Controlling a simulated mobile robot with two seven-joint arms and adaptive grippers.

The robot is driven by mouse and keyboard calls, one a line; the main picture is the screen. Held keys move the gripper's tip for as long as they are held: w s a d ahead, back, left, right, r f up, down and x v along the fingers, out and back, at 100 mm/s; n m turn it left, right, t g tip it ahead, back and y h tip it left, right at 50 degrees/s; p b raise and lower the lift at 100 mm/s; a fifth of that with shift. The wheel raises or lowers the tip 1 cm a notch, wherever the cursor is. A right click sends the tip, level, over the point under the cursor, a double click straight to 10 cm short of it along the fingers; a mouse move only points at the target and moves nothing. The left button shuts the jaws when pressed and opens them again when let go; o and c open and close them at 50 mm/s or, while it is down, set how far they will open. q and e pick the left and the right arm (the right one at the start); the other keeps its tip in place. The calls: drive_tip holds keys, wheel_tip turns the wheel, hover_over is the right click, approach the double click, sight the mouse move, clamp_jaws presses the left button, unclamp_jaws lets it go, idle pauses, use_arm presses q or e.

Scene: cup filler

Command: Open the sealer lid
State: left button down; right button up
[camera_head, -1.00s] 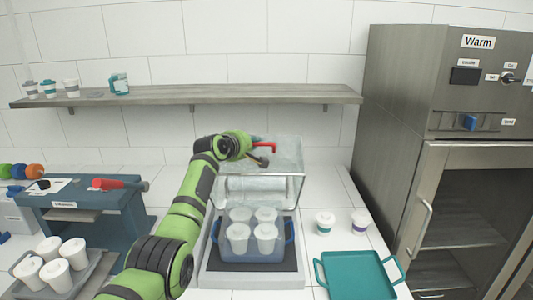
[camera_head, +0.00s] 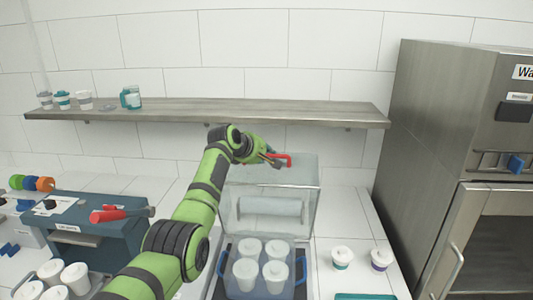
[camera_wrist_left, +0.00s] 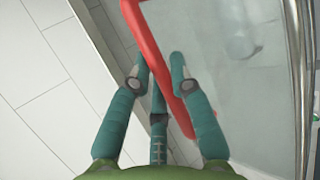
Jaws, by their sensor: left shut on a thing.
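The sealer's clear lid (camera_head: 300,215) stands raised and tilted back in the head view, above the sealer base at lower centre. Its red handle (camera_head: 284,156) is at the lid's top edge. My left gripper (camera_head: 272,158) is at this handle. In the left wrist view, the red handle (camera_wrist_left: 157,62) passes between the teal fingers of my left gripper (camera_wrist_left: 163,58), which is shut on it. The pale, see-through lid (camera_wrist_left: 235,90) fills the right of that view. My right gripper is out of view.
Several white cups (camera_head: 246,271) stand in a blue tray (camera_head: 300,270) under the raised lid. Two lidded cups (camera_head: 342,257) stand right of it. A shelf (camera_head: 230,112) runs along the wall behind. A blue machine (camera_head: 110,235) stands left, a warming cabinet (camera_head: 430,130) right.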

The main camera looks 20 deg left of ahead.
use_arm(q)
drive_tip(key=c, duration=1.4)
unclamp_jaws()
drive_tip(key=shift+s+f, duration=0.15)
drive_tip(key=shift+f, duration=0.4)
drive_tip(key=shift+r, duration=0.1)
drive_tip(key=shift+s+a+r, duration=0.1)
drive_tip(key=shift+s+r, duration=0.15)
drive_tip(key=shift+r, duration=0.15)
drive_tip(key=v, duration=1.1)
drive_tip(key=shift+r, duration=0.1)
